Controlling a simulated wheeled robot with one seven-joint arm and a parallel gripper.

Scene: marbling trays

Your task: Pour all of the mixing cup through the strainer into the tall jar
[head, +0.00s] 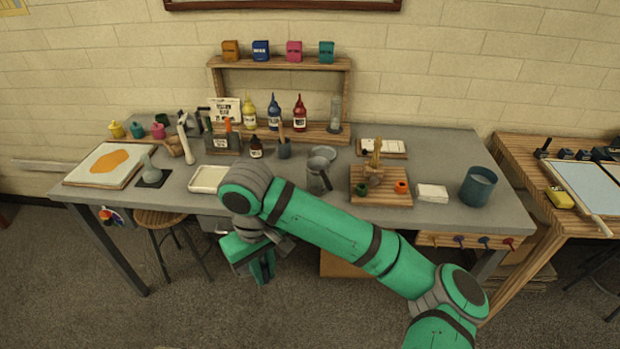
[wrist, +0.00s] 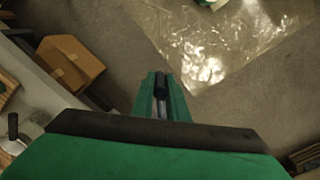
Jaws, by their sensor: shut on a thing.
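My gripper (head: 258,268) hangs low in front of the table's edge in the head view. In the wrist view its green fingers (wrist: 162,95) are closed on a small, narrow dark thing (wrist: 161,86), too little of which shows to name. On the table, a grey metal cup (head: 317,180), perhaps the mixing cup, stands just behind my arm, partly hidden by it. A round grey dish-like thing (head: 322,152), perhaps the strainer, is behind it. A tall clear jar (head: 336,112) stands at the right end of the wooden shelf unit. My gripper is apart from all three.
A wooden board (head: 381,200) with small pots is right of the cup, then a white stack (head: 432,193) and a dark teal bucket (head: 478,186). A white tray (head: 207,179) is at left. A cardboard box (wrist: 70,64) and shiny sheet (wrist: 215,45) are on the floor.

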